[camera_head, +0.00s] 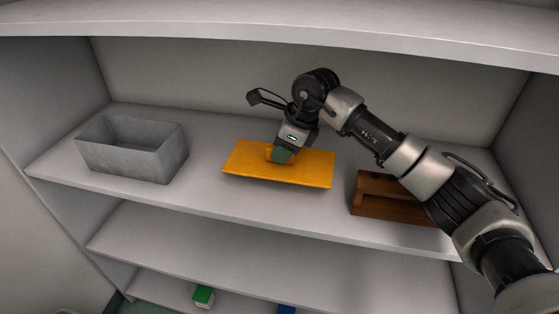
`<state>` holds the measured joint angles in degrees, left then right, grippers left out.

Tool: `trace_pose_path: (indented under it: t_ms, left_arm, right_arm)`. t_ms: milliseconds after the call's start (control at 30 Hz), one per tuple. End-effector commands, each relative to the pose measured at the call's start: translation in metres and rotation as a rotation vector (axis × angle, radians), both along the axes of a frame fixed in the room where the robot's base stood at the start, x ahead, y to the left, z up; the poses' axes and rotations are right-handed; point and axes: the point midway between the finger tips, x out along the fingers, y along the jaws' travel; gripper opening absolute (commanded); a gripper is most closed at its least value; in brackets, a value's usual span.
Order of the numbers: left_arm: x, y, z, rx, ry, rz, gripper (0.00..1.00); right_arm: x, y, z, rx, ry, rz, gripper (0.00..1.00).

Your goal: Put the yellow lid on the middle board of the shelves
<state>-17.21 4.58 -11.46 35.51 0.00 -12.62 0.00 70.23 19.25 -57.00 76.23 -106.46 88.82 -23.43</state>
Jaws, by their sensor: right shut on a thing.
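The yellow lid (247,163) is a flat rectangular plate with a small raised grip near its middle. It is over a white board of the shelves (215,196), between a grey box and a brown wooden box. My right gripper (280,156) comes down on it from above and is shut on its grip, which the fingers partly hide. The lid is roughly level, close to the board; I cannot tell whether it touches. My left gripper is out of view.
An open grey box (133,158) stands at the left of the same board. A brown wooden box (372,197) stands at the right, partly behind my arm. Another board is above. Lower boards show below, with a green-topped item (203,295) and a blue item (286,309).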

Motion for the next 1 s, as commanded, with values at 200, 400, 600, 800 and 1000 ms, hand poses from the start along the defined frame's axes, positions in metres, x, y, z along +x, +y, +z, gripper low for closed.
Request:
trace_pose_path:
  t_ms: [200,400,600,800,1000]
  left_arm:
    - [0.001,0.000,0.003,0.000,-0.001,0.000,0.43]
    - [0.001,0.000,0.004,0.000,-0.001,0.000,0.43]
    - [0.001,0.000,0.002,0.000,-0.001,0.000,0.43]
    - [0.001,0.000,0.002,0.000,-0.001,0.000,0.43]
    - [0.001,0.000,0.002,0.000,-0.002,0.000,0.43]
  right_arm:
    - [-0.001,0.000,-0.024,0.000,0.003,0.000,0.00]
    - [0.000,0.000,-0.039,0.001,-0.001,0.001,0.00]
    - [0.000,0.000,-0.040,0.001,-0.001,0.001,0.00]
    - [0.000,0.000,-0.040,0.001,0.000,0.000,0.50]
    - [0.000,0.000,-0.040,0.001,0.000,0.000,0.51]
